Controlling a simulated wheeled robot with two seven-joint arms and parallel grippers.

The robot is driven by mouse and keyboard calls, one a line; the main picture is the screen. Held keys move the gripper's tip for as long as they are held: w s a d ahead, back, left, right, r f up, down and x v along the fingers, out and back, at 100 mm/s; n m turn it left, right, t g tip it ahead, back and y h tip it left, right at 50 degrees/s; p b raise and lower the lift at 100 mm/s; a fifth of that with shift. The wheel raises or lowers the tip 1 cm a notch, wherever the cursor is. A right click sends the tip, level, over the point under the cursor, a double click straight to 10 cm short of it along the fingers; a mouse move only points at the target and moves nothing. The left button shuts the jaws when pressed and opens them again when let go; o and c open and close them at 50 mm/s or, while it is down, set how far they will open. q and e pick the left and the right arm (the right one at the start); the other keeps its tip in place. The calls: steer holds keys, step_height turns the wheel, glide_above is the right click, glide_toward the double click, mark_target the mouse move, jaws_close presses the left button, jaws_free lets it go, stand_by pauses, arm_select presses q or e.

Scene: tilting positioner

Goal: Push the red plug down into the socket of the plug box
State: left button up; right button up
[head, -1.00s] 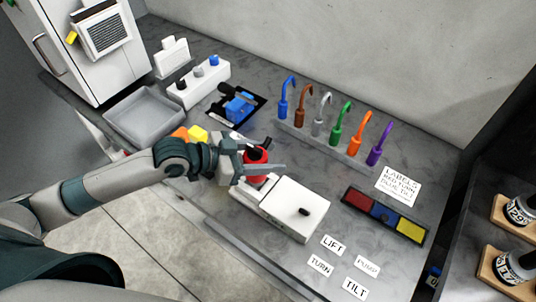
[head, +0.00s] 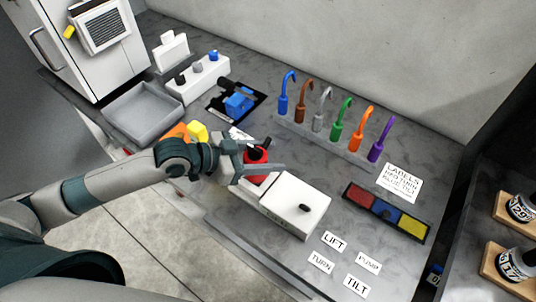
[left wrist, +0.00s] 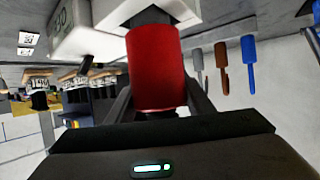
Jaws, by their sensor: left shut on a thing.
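The red plug (head: 257,169) is upright over the left end of the white plug box (head: 297,205), which has a small black knob on its raised right part. My left gripper (head: 260,167) is shut around the plug. In the left wrist view the red plug (left wrist: 157,68) sits between the fingers. Its dark far end is against or just short of the white box (left wrist: 85,25); I cannot tell how deep it sits. The socket is hidden behind the plug and gripper. My right gripper is not in view.
A rack of several coloured hooked tools (head: 338,135) stands behind. A red, blue and yellow tray (head: 385,213) and label cards (head: 334,241) lie right and in front. A grey bin (head: 143,112), white knob block (head: 198,78) and blue device (head: 238,102) are at left.

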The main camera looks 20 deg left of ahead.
arm_select(q)
steer(key=shift+f, duration=0.45)
steer(key=o, duration=1.4)
steer(key=shift+s+a+b, duration=0.1)
steer(key=shift+b, duration=0.2)
steer(key=shift+b+v, duration=0.35)
steer(key=shift+v, duration=0.5)
steer(key=v, duration=1.5)
steer(key=shift+a+r, duration=0.15)
steer(key=shift+r, duration=0.05)
steer(key=shift+s, duration=0.15)
